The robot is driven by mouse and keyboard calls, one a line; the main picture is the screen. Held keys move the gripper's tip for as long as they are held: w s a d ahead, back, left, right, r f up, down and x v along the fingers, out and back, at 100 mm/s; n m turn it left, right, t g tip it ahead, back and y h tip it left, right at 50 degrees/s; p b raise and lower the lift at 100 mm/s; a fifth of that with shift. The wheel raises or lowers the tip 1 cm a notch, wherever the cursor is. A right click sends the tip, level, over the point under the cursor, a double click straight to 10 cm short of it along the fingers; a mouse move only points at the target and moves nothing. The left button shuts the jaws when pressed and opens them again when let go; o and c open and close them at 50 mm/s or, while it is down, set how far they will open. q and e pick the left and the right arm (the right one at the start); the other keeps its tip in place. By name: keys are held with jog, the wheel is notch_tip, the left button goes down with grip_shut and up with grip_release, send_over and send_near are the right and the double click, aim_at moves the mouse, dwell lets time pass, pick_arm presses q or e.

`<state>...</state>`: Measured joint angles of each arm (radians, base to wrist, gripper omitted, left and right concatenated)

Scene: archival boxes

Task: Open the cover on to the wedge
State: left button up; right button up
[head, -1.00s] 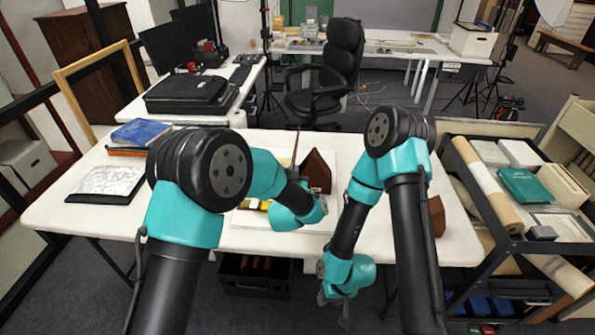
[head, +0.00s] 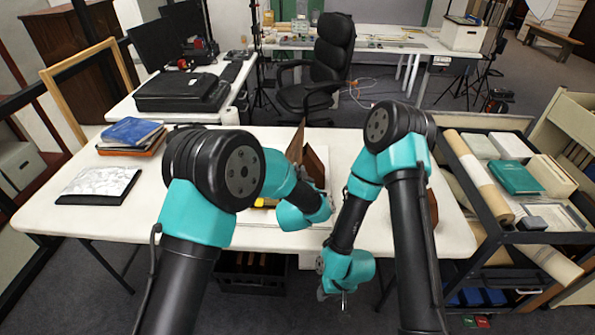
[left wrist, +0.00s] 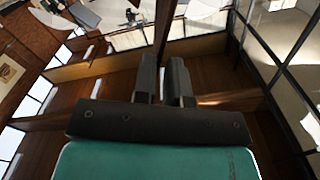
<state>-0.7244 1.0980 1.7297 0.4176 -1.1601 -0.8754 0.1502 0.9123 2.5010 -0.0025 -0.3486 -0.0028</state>
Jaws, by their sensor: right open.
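A thin brown board that looks like the cover (head: 297,143) stands nearly upright on the table, seen almost edge-on. A darker brown wedge (head: 316,165) stands just right of it. My left gripper (head: 329,205) is low in front of them; its arm hides the cover's lower part and most of a yellow item (head: 267,202). In the left wrist view, its two fingers (left wrist: 165,82) have a narrow gap, and a brown strip runs toward it; whether they grip it is unclear. My right gripper (head: 341,296) hangs open and empty past the table's near edge.
Another brown wedge (head: 433,208) is partly behind my right arm. Books (head: 132,133) and a grey-white slab (head: 100,185) lie on the left of the white table (head: 75,218). A loaded cart (head: 520,238) stands at the right.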

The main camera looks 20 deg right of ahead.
pick_arm(q)
jog(key=o, duration=0.3)
jog(key=shift+r, duration=0.1)
jog(key=s+a+r, duration=0.2)
jog(key=s, duration=0.5)
jog(key=s+a+r, duration=0.2)
jog(key=s+a, duration=0.1)
jog(key=s, duration=0.5)
jog(key=shift+s+r, duration=0.15)
jog(key=shift+r, duration=0.25)
